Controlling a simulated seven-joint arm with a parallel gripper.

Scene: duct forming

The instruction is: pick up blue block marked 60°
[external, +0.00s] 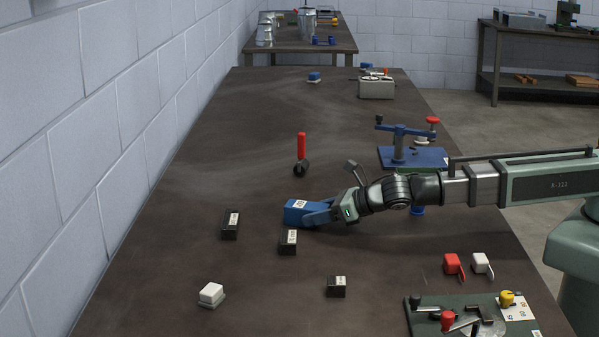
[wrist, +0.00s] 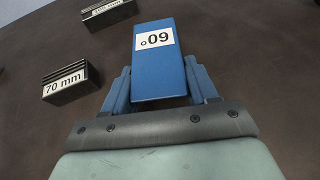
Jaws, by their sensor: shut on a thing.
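The blue block (external: 296,211) with a white label lies on the dark table in the external view. In the wrist view the blue block (wrist: 158,68) shows its label, which reads 60° upside down. My gripper (external: 318,212) reaches in from the right, low over the table. In the wrist view my gripper (wrist: 160,88) has one blue finger on each side of the block's near end and is shut on it. Whether the block touches the table or is slightly raised, I cannot tell.
A black block marked 70 mm (wrist: 64,82) and another black block (wrist: 108,12) lie nearby. In the external view, black blocks (external: 230,225) (external: 336,287) and a red-handled tool (external: 301,155) stand around. A blue fixture (external: 413,157) is behind my arm.

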